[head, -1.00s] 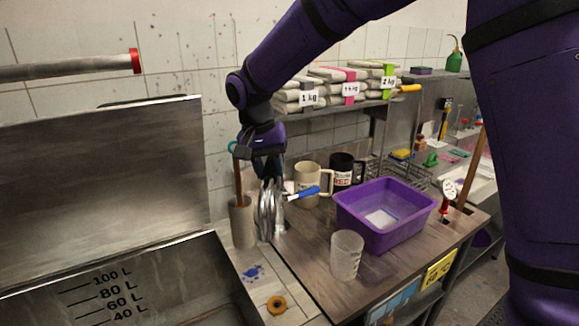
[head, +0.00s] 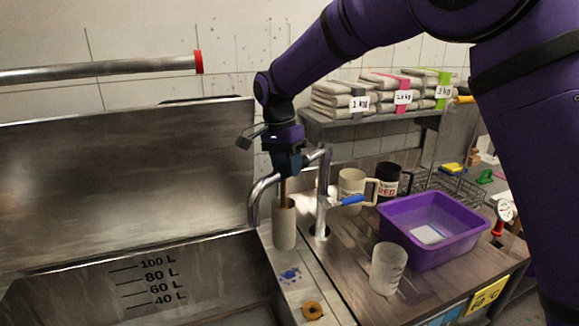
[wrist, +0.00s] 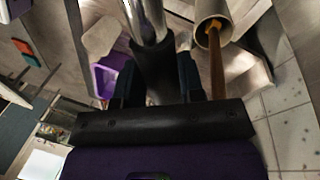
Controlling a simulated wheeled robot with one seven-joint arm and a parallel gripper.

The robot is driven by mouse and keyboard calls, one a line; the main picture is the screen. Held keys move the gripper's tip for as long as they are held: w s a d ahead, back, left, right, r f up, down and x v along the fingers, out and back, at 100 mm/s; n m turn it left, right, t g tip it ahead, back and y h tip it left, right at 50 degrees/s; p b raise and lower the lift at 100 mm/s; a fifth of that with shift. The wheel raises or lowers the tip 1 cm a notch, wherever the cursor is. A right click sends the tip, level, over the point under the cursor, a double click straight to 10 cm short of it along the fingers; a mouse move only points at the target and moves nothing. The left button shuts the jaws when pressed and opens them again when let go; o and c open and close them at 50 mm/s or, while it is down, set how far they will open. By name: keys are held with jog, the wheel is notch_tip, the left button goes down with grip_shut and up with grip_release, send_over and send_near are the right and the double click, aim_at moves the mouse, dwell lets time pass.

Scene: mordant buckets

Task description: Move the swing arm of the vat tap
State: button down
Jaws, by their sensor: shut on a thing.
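The vat tap is chrome, with an upright post (head: 322,205) set in the counter and a blue-ended lever (head: 352,200). Its bent swing arm (head: 258,200) reaches left from the post, with its downturned end by the vat's right edge. My gripper (head: 287,165) is over the middle of the swing arm and shut on it; the fingers are partly hidden. In the wrist view the chrome tube (wrist: 145,18) runs up to my gripper (wrist: 157,65), between its two dark fingers. The steel vat (head: 120,252) with litre marks is at the left.
A beige cylinder (head: 284,228) holding a wooden stick stands close below my gripper. A cream mug (head: 352,185), a dark mug (head: 388,180), a purple tub (head: 440,245) and a clear beaker (head: 388,270) stand to the right. A red-ended pipe (head: 199,62) is at upper left.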

jog(key=shift+w, duration=0.1)
jog(key=c, duration=0.7)
grip_release()
jog(key=shift+c, duration=0.2)
notch_tip(320, 180, up, 11)
jog(key=w+a, duration=0.1)
jog(key=shift+a+f, duration=0.2)
jog(key=shift+a, duration=0.1)
jog(key=shift+w, duration=0.1)
